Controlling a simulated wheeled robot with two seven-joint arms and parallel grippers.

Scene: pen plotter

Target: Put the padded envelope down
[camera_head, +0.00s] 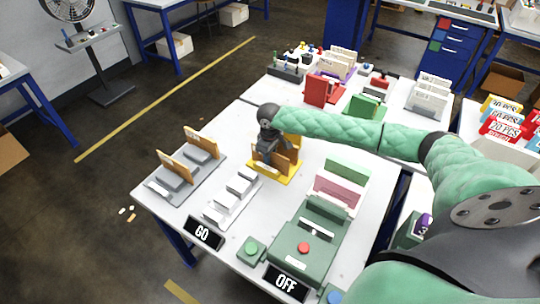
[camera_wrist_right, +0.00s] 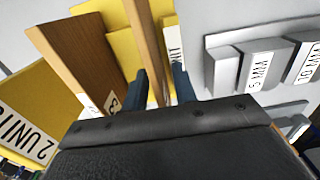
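My right gripper (camera_head: 267,150) is at the yellow stand (camera_head: 288,178) on the middle of the white table. In the right wrist view the gripper's two dark fingers (camera_wrist_right: 161,88) are on either side of a thin brown padded envelope (camera_wrist_right: 146,38), which stands on edge in the yellow stand. Whether both fingers press on it cannot be made out. A second brown piece (camera_wrist_right: 78,58) stands to its left, by a "2 UNIT" label. In the head view the gripper hides part of the brown pieces. My left gripper is not in view.
A grey stand (camera_head: 160,195) with brown upright pieces is on the left. A green device with a red button (camera_head: 303,248) is at front right. Red and green holders (camera_head: 362,108) are behind.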

